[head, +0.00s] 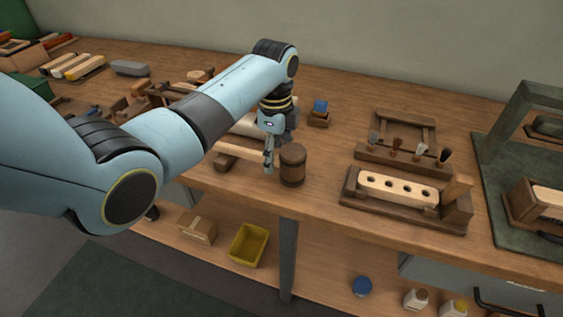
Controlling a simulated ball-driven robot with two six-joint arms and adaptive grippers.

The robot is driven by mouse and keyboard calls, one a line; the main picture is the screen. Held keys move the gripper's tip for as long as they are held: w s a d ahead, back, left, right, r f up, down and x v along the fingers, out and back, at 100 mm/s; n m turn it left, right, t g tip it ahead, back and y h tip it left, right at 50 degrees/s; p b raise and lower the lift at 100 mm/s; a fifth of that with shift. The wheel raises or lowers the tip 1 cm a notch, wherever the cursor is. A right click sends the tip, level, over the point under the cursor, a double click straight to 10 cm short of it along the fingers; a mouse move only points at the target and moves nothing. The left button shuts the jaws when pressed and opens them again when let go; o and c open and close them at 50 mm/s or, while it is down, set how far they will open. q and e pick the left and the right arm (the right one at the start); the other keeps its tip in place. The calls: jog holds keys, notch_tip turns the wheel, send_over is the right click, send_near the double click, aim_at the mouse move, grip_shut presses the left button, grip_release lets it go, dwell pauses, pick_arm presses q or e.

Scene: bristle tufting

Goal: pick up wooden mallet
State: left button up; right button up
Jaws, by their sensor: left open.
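The wooden mallet has a dark brown, barrel-shaped head (292,166) standing near the front edge of the workbench. A pale handle (237,152) appears to run left from behind my gripper, with a small wooden block beneath it. My left gripper (268,165) points down just left of the mallet head, at the handle's line. It is open, and its fingers hide part of the handle. I cannot tell whether the fingers straddle the handle or touch it. My right gripper is out of view.
A wooden fixture with a pale drilled block (398,189) and a rack of brushes (403,155) stand to the right. A small block with a blue top (319,113) is behind the gripper. A green-grey machine (515,150) stands far right. A yellow bin (249,245) sits on the lower shelf.

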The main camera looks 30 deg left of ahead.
pick_arm(q)
notch_tip(320, 180, down, 3)
jog(key=shift+r, duration=0.15)
grip_shut()
dwell(0.4)
